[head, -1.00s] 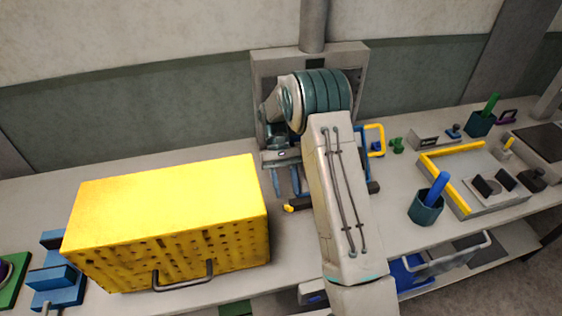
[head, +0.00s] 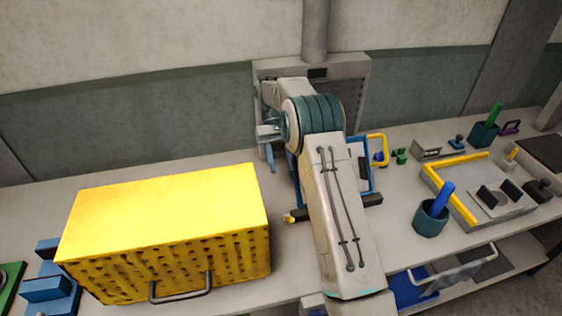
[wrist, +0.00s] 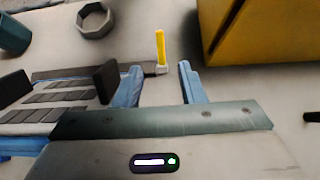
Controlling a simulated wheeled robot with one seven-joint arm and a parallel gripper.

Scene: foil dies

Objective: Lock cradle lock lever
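The cradle (wrist: 60,103) is a blue-edged frame holding a panel of dark tiles, with a dark bar along its far side, in the left of the wrist view. Its lock lever is a yellow stick (wrist: 160,48) standing on a small pale base at the bar's end. In the head view the lever (head: 289,218) is a small yellow tip left of my arm, and the cradle (head: 369,183) is partly hidden by that arm. My gripper (wrist: 160,69) is open and empty. In the wrist picture the lever appears between and beyond its blue fingertips; contact is not visible.
A large yellow perforated box (head: 165,235) stands left of the cradle. A teal cup (head: 430,217) with a blue stick and a grey tray (head: 480,208) with yellow edging are on the right. A hex ring (wrist: 95,20) lies beyond the cradle. Bare bench separates lever and box.

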